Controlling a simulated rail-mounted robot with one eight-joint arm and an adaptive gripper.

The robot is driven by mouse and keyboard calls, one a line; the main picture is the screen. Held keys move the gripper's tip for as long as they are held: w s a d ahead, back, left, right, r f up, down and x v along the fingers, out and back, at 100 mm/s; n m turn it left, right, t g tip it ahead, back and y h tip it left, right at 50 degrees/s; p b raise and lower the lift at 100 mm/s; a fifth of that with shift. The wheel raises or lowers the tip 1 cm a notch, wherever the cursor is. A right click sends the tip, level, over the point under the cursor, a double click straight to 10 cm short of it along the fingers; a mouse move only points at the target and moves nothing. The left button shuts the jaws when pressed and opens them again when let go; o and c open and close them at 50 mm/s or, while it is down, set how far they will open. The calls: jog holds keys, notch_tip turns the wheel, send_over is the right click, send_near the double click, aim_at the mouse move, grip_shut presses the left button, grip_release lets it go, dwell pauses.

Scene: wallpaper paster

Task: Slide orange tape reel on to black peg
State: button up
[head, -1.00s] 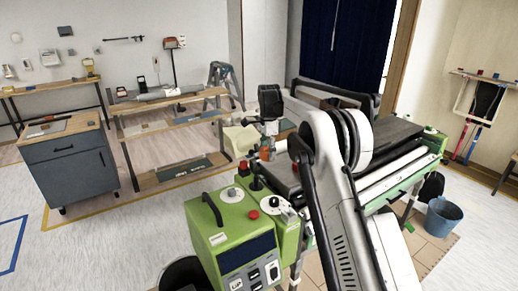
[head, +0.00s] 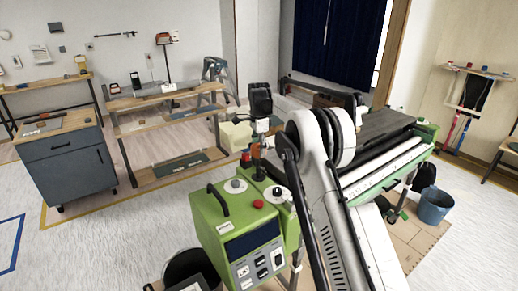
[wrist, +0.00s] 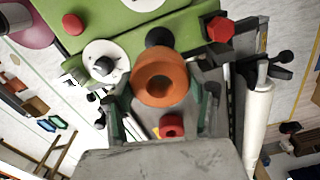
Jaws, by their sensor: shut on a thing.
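The orange tape reel (wrist: 161,86) is in the middle of the wrist view, a thick ring with a brownish hollow centre. It sits between the fingers of my gripper (wrist: 163,108), which is shut on it. The black peg (wrist: 160,37) shows as a dark rounded top just beyond the reel's upper edge; the reel appears beside it, but their height difference is unclear. In the head view, the black peg (head: 259,168) stands on the green machine, close below my gripper (head: 262,140).
A white reel (wrist: 103,62) with a dark centre lies left of the black peg. A red knob (wrist: 220,29) stands to its right. The green control box (head: 242,232) is in front, and a long white roller (wrist: 257,120) runs along the right.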

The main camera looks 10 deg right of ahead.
jog(key=b, duration=0.3)
send_near(259, 177)
jog(key=shift+w+d+f, duration=0.1)
jog(key=shift+w+f, duration=0.35)
jog(key=shift+w, duration=0.1)
jog(key=shift+f+b, duration=2.25)
jog(key=shift+f, duration=0.9)
dwell(1.9)
jog(key=o, duration=1.3)
jog(key=shift+c, duration=0.2)
notch_tip(259, 177, up, 12)
